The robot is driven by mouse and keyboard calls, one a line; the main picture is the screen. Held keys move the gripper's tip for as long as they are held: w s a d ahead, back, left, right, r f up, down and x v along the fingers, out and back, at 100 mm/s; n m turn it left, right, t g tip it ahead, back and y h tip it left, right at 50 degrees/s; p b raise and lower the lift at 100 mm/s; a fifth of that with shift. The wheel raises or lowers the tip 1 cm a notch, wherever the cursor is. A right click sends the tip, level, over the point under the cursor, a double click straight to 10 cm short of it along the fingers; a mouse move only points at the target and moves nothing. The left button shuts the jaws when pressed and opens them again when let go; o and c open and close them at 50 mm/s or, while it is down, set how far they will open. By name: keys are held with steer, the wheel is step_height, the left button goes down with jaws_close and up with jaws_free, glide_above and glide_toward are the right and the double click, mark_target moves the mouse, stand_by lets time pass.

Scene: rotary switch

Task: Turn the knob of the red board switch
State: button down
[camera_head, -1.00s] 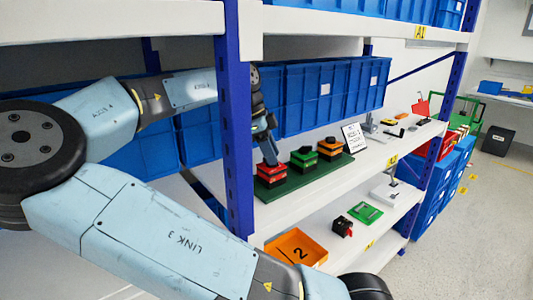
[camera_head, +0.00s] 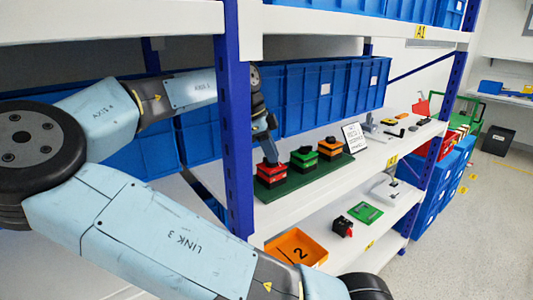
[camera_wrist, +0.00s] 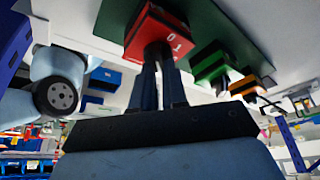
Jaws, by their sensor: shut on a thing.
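The red board switch (camera_head: 271,176) sits at the left end of a dark green board (camera_head: 300,177) on the shelf. In the wrist view the red switch (camera_wrist: 150,22) shows "0" and "1" marks on its face. My gripper (camera_wrist: 159,50) is shut at the middle of that face, on the knob, which its fingers hide. The angle of the knob cannot be seen.
A green switch (camera_head: 303,158) and an orange switch (camera_head: 330,148) stand on the same board to the right. A white sign (camera_head: 354,136) stands behind them. Blue bins (camera_head: 318,93) line the back, and a blue shelf post (camera_head: 236,130) stands left of the board.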

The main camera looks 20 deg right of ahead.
steer(key=shift+s+a+f, duration=0.1)
steer(key=shift+s+n+t, duration=0.1)
steer(key=shift+n+t, duration=0.4)
steer(key=shift+n, duration=1.1)
steer(key=c, duration=1.2)
jaws_free()
steer(key=shift+s, duration=0.1)
steer(key=shift+o, duration=0.2)
